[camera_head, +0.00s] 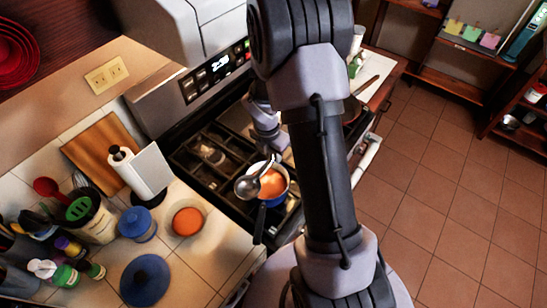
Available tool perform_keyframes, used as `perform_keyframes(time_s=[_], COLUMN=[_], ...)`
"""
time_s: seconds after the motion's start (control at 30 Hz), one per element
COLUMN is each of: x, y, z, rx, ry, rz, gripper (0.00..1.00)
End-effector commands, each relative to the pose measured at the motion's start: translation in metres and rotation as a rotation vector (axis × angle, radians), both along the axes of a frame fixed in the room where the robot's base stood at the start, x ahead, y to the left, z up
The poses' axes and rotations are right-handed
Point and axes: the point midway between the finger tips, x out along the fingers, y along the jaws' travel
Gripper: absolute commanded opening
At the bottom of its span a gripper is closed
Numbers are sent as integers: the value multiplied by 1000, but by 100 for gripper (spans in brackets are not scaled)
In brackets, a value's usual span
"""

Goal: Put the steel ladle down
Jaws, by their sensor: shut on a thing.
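The steel ladle (247,187) shows its round bowl over the left rim of a small blue pot (284,199). The pot stands on the stove, holds orange soup, and has its dark handle toward the front. My gripper (272,156) is above the back of the pot, shut on the ladle's handle; the fingers are small and partly hidden by my arm. I cannot tell whether the ladle touches the pot. A bowl (204,220) of orange soup stands on the tiled counter to the left.
The black stove grates (195,155) lie behind and left of the pot. A blue lidded jar (138,223), a blue lid (146,280), a paper towel roll (149,170) and a utensil holder (100,230) crowd the left counter. Bare tile lies in front of the bowl.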

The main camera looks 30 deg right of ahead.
Motion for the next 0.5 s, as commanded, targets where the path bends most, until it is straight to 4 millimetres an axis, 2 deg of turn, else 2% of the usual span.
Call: perform_keyframes(time_s=[0.03, 0.1, 0.5], x=[-1, -1, -1], y=[0, 0, 0], z=[-14, -24, -29], rx=[1, 1, 1], ry=[5, 3, 1], rz=[0, 2, 0], gripper=[0, 0, 0])
